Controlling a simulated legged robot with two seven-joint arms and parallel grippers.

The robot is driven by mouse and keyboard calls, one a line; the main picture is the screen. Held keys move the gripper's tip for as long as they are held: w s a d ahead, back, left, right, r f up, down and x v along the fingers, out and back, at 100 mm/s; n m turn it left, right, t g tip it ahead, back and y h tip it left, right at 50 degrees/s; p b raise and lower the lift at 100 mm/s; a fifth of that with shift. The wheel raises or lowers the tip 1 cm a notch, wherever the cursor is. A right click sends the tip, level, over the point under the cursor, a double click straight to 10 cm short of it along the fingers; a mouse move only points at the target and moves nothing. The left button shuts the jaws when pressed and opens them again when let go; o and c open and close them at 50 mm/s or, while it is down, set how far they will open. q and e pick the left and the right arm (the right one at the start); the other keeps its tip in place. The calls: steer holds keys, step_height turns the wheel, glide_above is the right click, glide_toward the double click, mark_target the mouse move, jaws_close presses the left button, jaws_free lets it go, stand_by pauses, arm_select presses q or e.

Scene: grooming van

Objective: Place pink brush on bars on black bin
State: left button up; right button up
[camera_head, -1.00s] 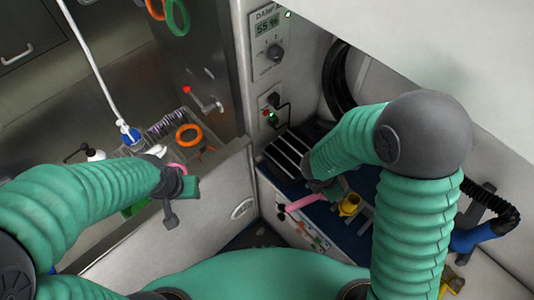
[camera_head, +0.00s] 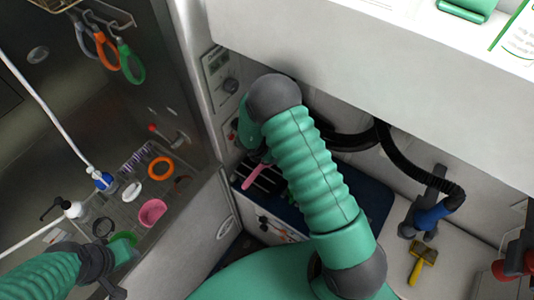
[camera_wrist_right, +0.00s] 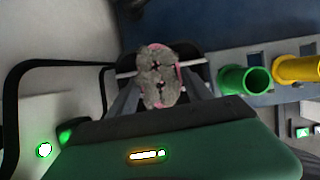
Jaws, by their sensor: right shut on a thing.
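The pink brush (camera_head: 257,176) is held by my right gripper (camera_head: 266,157) over the black bin (camera_head: 272,187) in the head view. Its handle slants down to the left across the light bars. In the right wrist view the brush's grey, fuzzy head (camera_wrist_right: 158,78), with a pink rim, sits between my right fingers. Part of the black bin and a light bar (camera_wrist_right: 126,73) show behind it. I cannot tell whether the brush touches the bars. My left gripper (camera_head: 112,272) is at the lower left, away from the bin; its finger gap is unclear.
A blue mat (camera_head: 372,205) lies under and right of the bin, partly behind my right arm. A yellow brush (camera_head: 421,262) and a blue-handled hose (camera_head: 432,216) are at the right. A sink at left holds a pink bowl (camera_head: 152,213) and an orange ring (camera_head: 161,169).

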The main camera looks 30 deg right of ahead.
mark_target(259, 168)
steer(key=shift+a+f, duration=0.25)
steer(key=shift+f, duration=0.05)
steer(key=shift+a, duration=0.5)
steer(key=o, duration=1)
steer(key=shift+d+f, duration=0.1)
steer(key=shift+c, duration=0.2)
steer(key=o, duration=0.5)
steer(key=shift+d, duration=0.4)
steer(key=shift+c, duration=0.2)
steer(key=shift+d+f, duration=0.1)
steer(key=shift+d, duration=0.15)
steer(key=shift+a+r, duration=0.15)
steer(key=shift+r, duration=0.1)
steer(key=v, duration=0.5)
steer(key=shift+a+b, duration=0.3)
steer(key=shift+a, duration=0.05)
arm_select(q)
steer(key=shift+s+a+f, duration=0.1)
steer(key=shift+a+f, duration=0.15)
steer(key=shift+a, duration=0.15)
arm_select(e)
steer(key=v, duration=0.6)
steer(key=shift+s+r, duration=0.15)
steer(key=shift+r, duration=0.25)
